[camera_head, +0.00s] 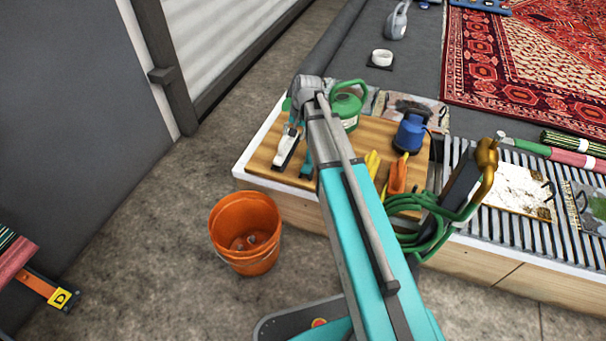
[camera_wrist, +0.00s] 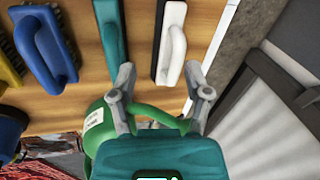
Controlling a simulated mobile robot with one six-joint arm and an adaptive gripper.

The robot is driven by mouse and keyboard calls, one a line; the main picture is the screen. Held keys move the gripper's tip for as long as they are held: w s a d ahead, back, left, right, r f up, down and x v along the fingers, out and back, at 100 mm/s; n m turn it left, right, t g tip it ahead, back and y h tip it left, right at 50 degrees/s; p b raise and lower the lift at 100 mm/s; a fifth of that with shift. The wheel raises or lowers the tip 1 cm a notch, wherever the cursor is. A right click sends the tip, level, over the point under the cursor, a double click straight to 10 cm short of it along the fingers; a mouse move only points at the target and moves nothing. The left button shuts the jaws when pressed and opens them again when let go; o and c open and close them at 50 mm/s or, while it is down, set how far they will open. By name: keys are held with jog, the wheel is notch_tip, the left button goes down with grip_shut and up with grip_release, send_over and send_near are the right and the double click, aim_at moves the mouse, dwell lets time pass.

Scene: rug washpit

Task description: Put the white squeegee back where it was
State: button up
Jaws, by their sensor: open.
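The white squeegee (camera_head: 287,147) lies on a wooden board (camera_head: 262,162) at the near left corner of the bench, beside a teal tool (camera_head: 306,168). In the wrist view the white squeegee (camera_wrist: 172,42) lies on the wood, its handle facing up, to the right of the teal tool (camera_wrist: 109,32). My gripper (camera_wrist: 160,74) is open, with its fingers apart and nothing held between them. The squeegee's lower end shows between and beyond the fingertips, nearer the right finger.
A green watering can (camera_head: 345,108) stands behind my wrist; its handle (camera_wrist: 155,117) shows close beneath the fingers. A blue pump (camera_head: 409,133), yellow and orange tools and a green hose (camera_head: 418,207) lie right. An orange bucket (camera_head: 245,235) stands on the floor.

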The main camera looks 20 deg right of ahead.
jog(key=s+a+n+g+h, duration=0.1)
jog(key=s+n, duration=0.4)
jog(key=s, duration=1.4)
jog(key=shift+s+a+f+g+h, duration=0.25)
jog(key=shift+s+a+g+h, duration=0.1)
jog(key=shift+a+h, duration=0.35)
notch_tip(320, 180, up, 40)
jog(key=p, duration=4)
jog(key=shift+r, duration=0.15)
